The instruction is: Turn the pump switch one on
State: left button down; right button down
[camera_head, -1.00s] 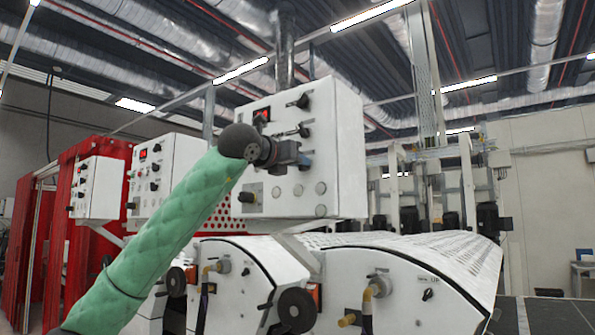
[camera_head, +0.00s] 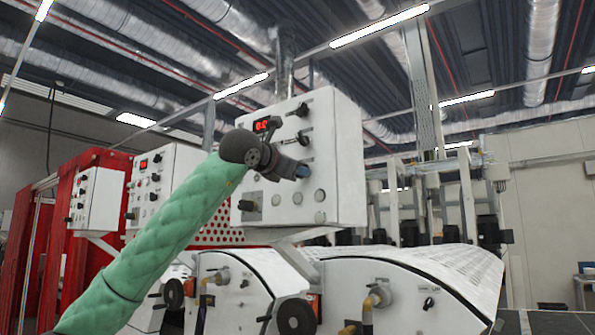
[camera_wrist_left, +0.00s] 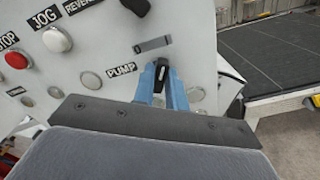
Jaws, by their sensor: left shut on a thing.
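The white control panel (camera_head: 340,150) has a red lit display, black knobs and round buttons. In the left wrist view, a black switch knob (camera_wrist_left: 162,70) stands right of the "PUMP" label (camera_wrist_left: 121,69). My left gripper (camera_wrist_left: 163,87) has its blue fingers around this knob and is shut on it. In the head view my left gripper (camera_head: 301,171) is at the panel's face, below two black knobs, and hides the gripped switch. Whether the label carries a number is not clear. My right gripper is in neither view.
Other knobs (camera_head: 302,109) and several buttons are close around the gripper. White coater machines (camera_head: 385,290) stand below the panel. More white control boxes (camera_head: 97,195) and a red frame are at the left.

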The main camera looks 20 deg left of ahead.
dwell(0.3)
pick_arm(q)
jog(key=c, duration=1.4)
grip_release()
jog(key=shift+c, duration=0.2)
jog(key=shift+s, duration=0.1)
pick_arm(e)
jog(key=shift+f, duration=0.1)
